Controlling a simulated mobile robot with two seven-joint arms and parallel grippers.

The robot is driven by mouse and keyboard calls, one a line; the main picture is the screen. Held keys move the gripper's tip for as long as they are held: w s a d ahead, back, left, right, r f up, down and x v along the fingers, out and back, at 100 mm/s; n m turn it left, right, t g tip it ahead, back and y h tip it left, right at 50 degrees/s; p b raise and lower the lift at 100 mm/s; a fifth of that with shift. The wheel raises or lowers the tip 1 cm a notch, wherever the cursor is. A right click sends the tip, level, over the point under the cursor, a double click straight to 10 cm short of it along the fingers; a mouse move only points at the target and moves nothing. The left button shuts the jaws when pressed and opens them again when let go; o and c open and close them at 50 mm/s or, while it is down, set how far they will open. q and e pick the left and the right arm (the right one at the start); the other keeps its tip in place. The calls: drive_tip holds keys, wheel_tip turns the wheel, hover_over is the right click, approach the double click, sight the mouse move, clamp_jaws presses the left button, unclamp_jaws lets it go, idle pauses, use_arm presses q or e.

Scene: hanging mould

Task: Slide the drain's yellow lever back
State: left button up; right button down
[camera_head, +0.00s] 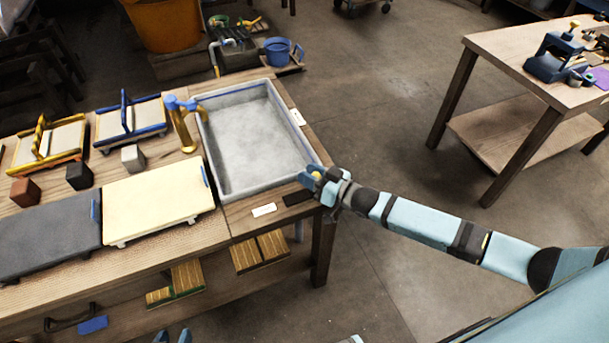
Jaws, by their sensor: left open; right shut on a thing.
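The grey basin (262,140) is set in the wooden bench, with a yellow and blue tap at its left edge. My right gripper (314,179) is at the basin's near right corner, shut on the drain's yellow lever (317,175). Only a small bit of yellow shows between the blue fingers, so most of the lever is hidden. My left gripper (172,337) is open and empty at the bottom edge, in front of the bench. Only its fingertips show.
A cream board (158,198) and a dark grey board (50,238) lie left of the basin. Small blocks and two framed moulds stand behind them. A second table (515,85) is at the upper right. The floor between is clear.

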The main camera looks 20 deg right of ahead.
drive_tip(key=c, duration=0.8)
unclamp_jaws()
drive_tip(key=shift+d, duration=0.35)
drive_tip(key=shift+s+d+f, duration=0.1)
drive_tip(key=shift+s+d, duration=0.05)
drive_tip(key=shift+s, duration=0.2)
drive_tip(key=v, duration=1.3)
drive_tip(key=s+a+f+m+g+h, duration=0.2)
drive_tip(key=s+a+f+g+h, duration=0.35)
drive_tip(key=s+a, duration=0.75)
drive_tip(key=shift+t+h, duration=0.95)
drive_tip(key=r+p, duration=0.3)
drive_tip(key=p, duration=0.1)
drive_tip(key=s+d+r+p, duration=0.1)
drive_tip(key=r+p, duration=0.2)
drive_tip(key=p, duration=0.1)
drive_tip(key=d+r+p, duration=0.1)
drive_tip(key=r+p, duration=0.2)
drive_tip(key=p, duration=0.1)
drive_tip(key=shift+s+d+r+p, duration=0.15)
drive_tip(key=shift+s+r+p, duration=0.15)
drive_tip(key=shift+r, duration=0.05)
